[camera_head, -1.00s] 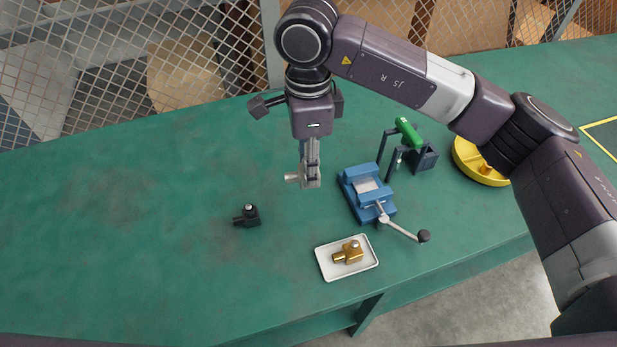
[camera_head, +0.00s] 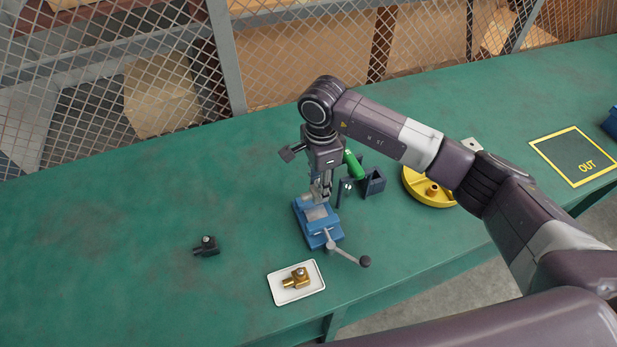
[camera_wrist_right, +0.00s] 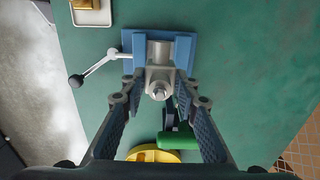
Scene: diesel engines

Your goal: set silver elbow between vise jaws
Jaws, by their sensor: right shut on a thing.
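My right gripper (camera_head: 321,188) is over the blue vise (camera_head: 329,232), shut on the silver elbow (camera_head: 318,194). In the right wrist view, the elbow (camera_wrist_right: 160,82) shows between the fingers of the gripper (camera_wrist_right: 160,98), in front of the blue jaws of the vise (camera_wrist_right: 184,56). The elbow lines up with the gap between the jaws. I cannot tell whether it touches them or is still above them. The gripper hides part of the vise in the head view. My left gripper is not in view.
A white tray (camera_head: 312,288) with a brass elbow (camera_head: 297,278) lies in front of the vise. A black elbow (camera_head: 207,246) lies to the left. A green-topped dark stand (camera_head: 373,181) and a yellow round tray (camera_head: 419,192) are to the right.

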